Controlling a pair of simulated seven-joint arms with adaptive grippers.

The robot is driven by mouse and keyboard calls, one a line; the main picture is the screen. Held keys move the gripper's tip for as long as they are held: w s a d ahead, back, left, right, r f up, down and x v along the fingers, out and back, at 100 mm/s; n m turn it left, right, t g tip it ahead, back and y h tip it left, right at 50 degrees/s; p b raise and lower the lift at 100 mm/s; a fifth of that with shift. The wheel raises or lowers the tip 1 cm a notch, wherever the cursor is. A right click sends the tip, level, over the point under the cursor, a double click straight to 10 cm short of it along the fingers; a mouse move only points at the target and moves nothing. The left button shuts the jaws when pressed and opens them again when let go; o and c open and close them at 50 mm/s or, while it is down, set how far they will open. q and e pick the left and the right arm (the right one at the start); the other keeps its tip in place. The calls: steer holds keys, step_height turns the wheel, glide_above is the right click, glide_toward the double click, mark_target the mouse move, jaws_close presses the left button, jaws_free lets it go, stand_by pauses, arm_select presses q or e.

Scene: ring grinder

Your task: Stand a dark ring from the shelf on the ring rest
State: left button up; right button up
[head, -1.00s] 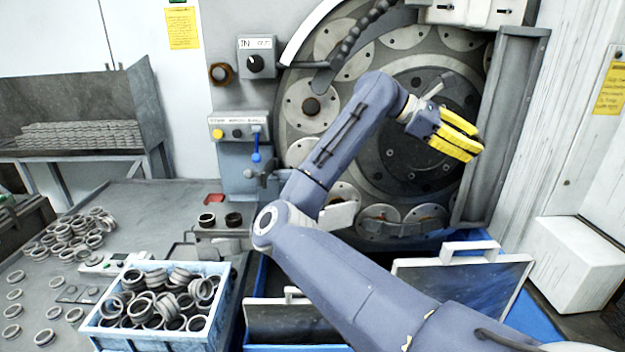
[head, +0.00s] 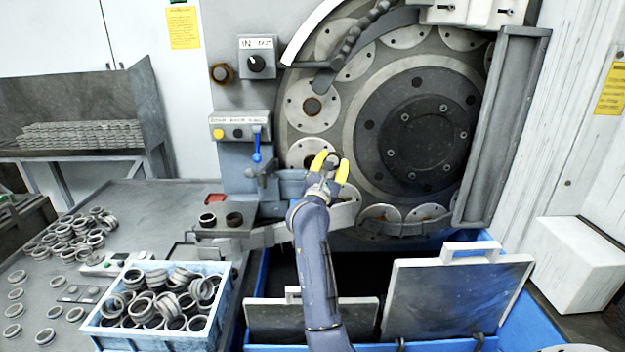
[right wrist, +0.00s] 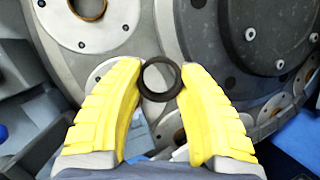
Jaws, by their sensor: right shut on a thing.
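My right gripper (head: 331,166) is in front of the lower left of the grinder's big disc, its yellow fingers pointing up. In the right wrist view my right gripper (right wrist: 160,84) is shut on a dark ring (right wrist: 158,96) held between the fingertips, its hole facing the camera. Two dark rings, one on the left (head: 207,220) and one on the right (head: 234,219), sit side by side on a small ledge (head: 222,233) below the control box. I cannot tell for certain which part is the ring rest. My left gripper is not in view.
A blue crate (head: 110,333) full of rings stands at front left, with loose rings (head: 72,232) on the grey table (head: 140,205). A blue-handled lever (head: 256,148) juts out left of my gripper.

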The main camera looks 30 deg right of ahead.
steer(key=w+a+f+n+t+y, duration=0.2)
steer(key=w+a+f+t, duration=0.1)
steer(key=a+f, duration=0.2)
glide_toward(312, 155)
steer(key=shift+s+d+x, duration=0.3)
steer(key=shift+d+x, duration=0.05)
steer(key=shift+x, duration=1.65)
steer(key=shift+w+d+f, duration=0.1)
steer(key=shift+w+d, duration=0.25)
steer(key=shift+w, duration=0.15)
steer(key=shift+w+d+f, duration=0.1)
steer(key=shift+w+d, duration=0.2)
steer(key=shift+w, duration=0.2)
steer(key=shift+w+r, duration=0.1)
steer(key=shift+w+a+r, duration=0.1)
steer(key=shift+a, duration=0.05)
